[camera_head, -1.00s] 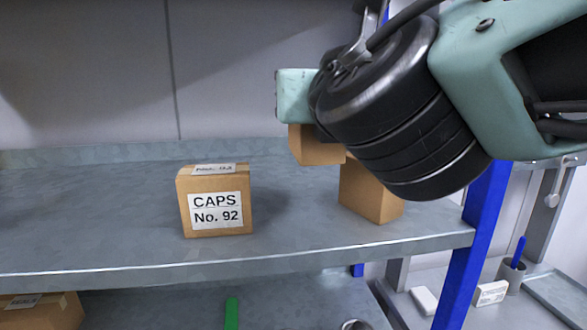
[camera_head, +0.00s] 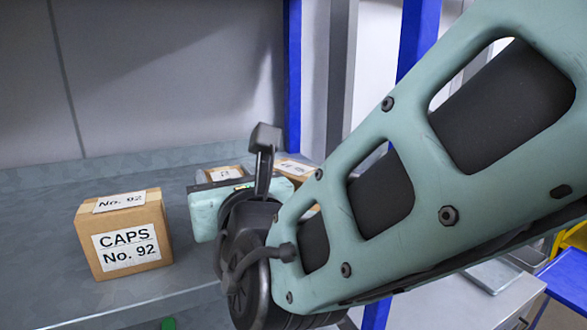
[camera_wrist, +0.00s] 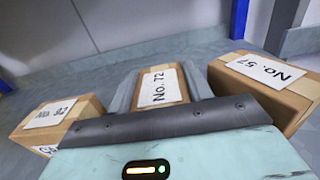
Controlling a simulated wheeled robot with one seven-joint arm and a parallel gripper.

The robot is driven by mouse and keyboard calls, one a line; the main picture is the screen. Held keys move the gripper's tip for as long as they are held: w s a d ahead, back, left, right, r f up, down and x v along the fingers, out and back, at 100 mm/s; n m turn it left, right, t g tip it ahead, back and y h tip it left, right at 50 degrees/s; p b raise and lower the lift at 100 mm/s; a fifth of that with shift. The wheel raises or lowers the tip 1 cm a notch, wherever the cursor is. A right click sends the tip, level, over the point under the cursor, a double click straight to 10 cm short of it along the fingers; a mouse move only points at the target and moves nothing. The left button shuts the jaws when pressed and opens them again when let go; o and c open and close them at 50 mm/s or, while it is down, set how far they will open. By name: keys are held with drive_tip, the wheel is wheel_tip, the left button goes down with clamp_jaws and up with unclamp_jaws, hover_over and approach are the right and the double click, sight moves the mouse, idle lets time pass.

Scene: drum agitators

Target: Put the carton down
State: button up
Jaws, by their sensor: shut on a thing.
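The carton in my gripper is a brown box with a white "No. 72" label on top (camera_wrist: 160,88). In the wrist view it sits between the two grey fingers of my gripper (camera_wrist: 160,80), which is shut on it. In the head view only part of its top shows (camera_head: 224,173), behind my teal gripper body (camera_head: 213,207). It is low over the grey shelf (camera_head: 45,235), between two other cartons. My gripper hides its underside, so I cannot tell whether it touches the shelf.
The "CAPS No. 92" carton (camera_head: 124,236) stands to the left; its top also shows in the wrist view (camera_wrist: 55,115). A "No. 57" carton (camera_wrist: 265,78) is close on the right. A blue post (camera_head: 291,75) rises behind. The shelf's far left is clear.

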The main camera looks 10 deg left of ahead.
drive_tip(key=shift+f, duration=0.1)
drive_tip(key=o, duration=1.1)
drive_tip(key=shift+s+d, duration=0.1)
drive_tip(key=shift+s, duration=0.15)
drive_tip(key=b+v, duration=0.5)
drive_tip(key=v, duration=0.6)
drive_tip(key=shift+s+d, duration=0.1)
drive_tip(key=shift+s, duration=0.15)
